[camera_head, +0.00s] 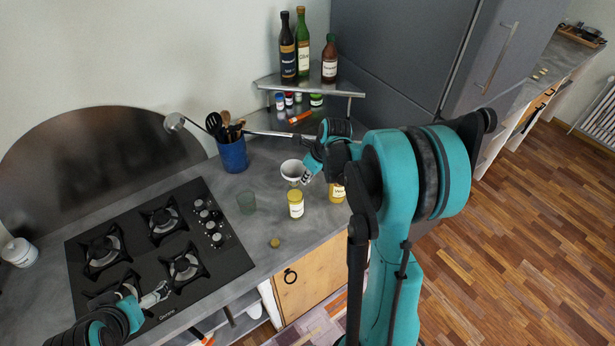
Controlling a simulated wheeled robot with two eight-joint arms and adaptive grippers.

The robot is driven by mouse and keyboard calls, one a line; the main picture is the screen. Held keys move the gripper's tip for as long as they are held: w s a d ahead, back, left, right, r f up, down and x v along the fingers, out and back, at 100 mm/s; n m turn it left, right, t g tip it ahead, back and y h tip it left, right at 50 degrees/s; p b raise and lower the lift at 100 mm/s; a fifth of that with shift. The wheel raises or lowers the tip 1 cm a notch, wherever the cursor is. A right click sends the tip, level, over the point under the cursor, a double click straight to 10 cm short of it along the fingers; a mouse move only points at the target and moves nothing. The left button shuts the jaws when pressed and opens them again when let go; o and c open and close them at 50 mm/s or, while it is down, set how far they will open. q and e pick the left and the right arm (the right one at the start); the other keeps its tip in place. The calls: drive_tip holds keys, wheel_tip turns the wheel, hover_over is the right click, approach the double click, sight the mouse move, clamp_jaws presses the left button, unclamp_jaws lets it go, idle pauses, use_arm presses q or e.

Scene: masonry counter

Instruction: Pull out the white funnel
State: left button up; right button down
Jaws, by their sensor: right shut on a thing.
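The white funnel (291,169) is above the grey counter, right of the blue utensil cup, with its wide mouth up. My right gripper (306,176) is at the funnel's right side, shut on it. The funnel's lower end is too small to make out, so I cannot tell whether it sits in something. A yellow-filled jar with a pale label (296,205) stands just in front of it. My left gripper (157,295) is over the front of the black cooktop, away from the funnel; its finger opening is unclear.
Another yellow jar (337,193) is partly behind my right arm. A small lid (275,242) lies near the counter edge. A metal shelf (308,85) holds bottles behind.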

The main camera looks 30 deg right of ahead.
drive_tip(key=shift+r+p, duration=1.1)
drive_tip(key=shift+r, duration=0.75)
drive_tip(key=shift+r+p, duration=1)
drive_tip(key=shift+r, duration=0.5)
